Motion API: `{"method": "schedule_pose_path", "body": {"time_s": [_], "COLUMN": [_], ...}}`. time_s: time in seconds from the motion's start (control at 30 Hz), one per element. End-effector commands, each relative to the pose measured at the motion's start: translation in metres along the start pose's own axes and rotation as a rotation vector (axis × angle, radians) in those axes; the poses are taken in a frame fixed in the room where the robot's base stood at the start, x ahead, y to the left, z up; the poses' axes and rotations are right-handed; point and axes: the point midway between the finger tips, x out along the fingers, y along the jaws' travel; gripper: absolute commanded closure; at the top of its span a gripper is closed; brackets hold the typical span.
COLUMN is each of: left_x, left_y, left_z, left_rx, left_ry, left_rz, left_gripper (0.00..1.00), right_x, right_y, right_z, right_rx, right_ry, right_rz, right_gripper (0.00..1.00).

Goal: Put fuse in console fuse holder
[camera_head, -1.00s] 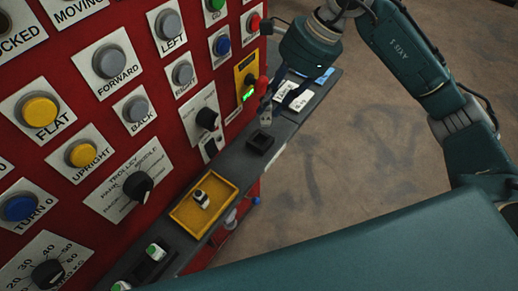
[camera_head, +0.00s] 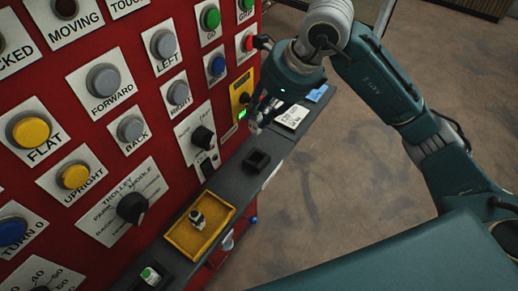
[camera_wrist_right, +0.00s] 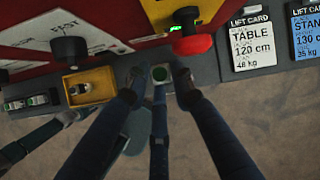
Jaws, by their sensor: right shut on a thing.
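My right gripper (camera_head: 258,118) is above the console shelf, apart from the black square fuse holder (camera_head: 256,161) and farther along toward the cards. The fuse is mostly hidden by the fingers in the head view. The fuse holder looks empty in the head view; I cannot make it out in the wrist view.
A yellow tray (camera_head: 173,234) on the shelf holds a small dark-and-white piece (camera_head: 197,217). A green-and-white fuse (camera_head: 150,275) sits nearer. Lift cards (camera_head: 292,116) lie beyond the gripper. The red panel (camera_head: 150,20) with knobs and buttons rises beside the shelf. A red knob (camera_wrist_right: 192,42) is close to the fingers.

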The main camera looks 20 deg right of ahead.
Motion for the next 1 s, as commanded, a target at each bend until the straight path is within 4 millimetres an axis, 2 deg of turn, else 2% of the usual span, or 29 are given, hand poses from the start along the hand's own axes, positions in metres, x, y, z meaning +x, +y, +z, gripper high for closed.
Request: {"method": "schedule_pose_path", "body": {"time_s": [0.1,0.3,0.57,0.8,1.0], "left_x": [-0.005,-0.009,-0.011,-0.015,-0.014], "left_y": [0.001,0.003,0.004,0.004,0.004], "left_z": [-0.002,-0.003,-0.003,-0.004,-0.004], "left_rx": [0.0,-0.001,0.0,0.001,0.001], "left_ry": [0.002,0.004,0.004,0.004,0.004], "left_rz": [0.001,0.003,0.004,0.005,0.005], "left_gripper": [0.57,0.57,0.57,0.57,0.57], "right_x": [0.03,0.07,0.09,0.118,0.121], "right_y": [0.005,0.009,0.011,0.014,0.013], "right_z": [-0.015,-0.034,-0.042,-0.056,-0.056], "right_rx": [0.003,0.002,0.0,0.001,-0.001], "right_ry": [0.005,0.003,0.0,0.001,-0.001], "right_rz": [0.006,0.003,0.001,0.001,-0.001], "right_gripper": [1.0,1.0,1.0,1.0,1.0]}}
